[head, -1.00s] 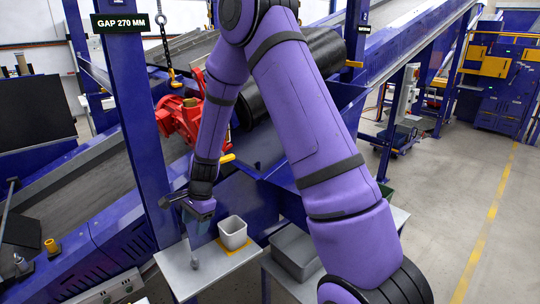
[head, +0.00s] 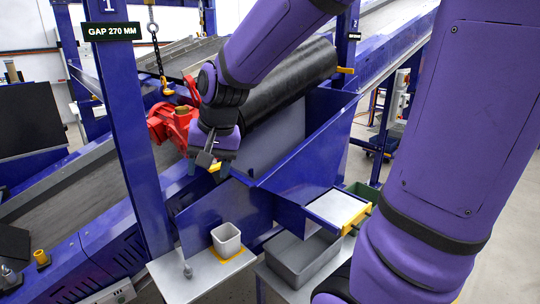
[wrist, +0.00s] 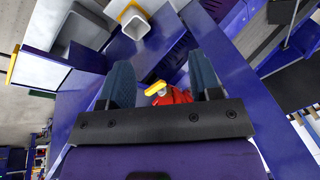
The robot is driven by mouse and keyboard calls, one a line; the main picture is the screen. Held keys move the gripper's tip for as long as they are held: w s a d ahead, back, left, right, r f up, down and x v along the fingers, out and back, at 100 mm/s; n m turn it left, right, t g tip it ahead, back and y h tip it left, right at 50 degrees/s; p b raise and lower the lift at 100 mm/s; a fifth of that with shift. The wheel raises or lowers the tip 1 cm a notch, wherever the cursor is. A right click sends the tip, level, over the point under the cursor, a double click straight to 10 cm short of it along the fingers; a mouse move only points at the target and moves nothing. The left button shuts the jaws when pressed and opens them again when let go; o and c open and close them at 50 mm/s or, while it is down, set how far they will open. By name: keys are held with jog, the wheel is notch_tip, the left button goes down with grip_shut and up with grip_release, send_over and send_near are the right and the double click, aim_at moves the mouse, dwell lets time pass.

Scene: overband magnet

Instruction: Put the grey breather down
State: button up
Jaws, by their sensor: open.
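A small grey piece (head: 187,270), which looks like the grey breather, stands on the light grey shelf (head: 172,286), left of the small pale bin (head: 226,243). My gripper (head: 208,169) is open and well above and apart from it, in front of the red drive unit (head: 168,122). In the wrist view my gripper (wrist: 161,72) has its two blue-grey fingers spread with nothing held. A yellow part (wrist: 153,89) on the red unit shows between and beyond the fingers. I cannot make out the breather in the wrist view.
A larger grey bin (head: 298,262) stands right of the shelf. A white plate with yellow edging (head: 338,207) sits behind it. Blue guard panels (head: 226,218), a blue post (head: 130,130) and a black roller (head: 290,85) surround my gripper. A chain hook (head: 163,84) hangs behind.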

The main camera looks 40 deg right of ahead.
jog(key=s+d+r+n, duration=0.1)
jog(key=s+r+n, duration=0.1)
jog(key=s, duration=0.3)
jog(key=s+d+r+n+t+h, duration=0.1)
jog(key=s+r+n, duration=0.1)
jog(key=s, duration=0.3)
jog(key=s+r+n+t, duration=0.1)
jog(key=s+r, duration=0.1)
jog(key=s, duration=0.4)
jog(key=shift+d+r+n, duration=0.4)
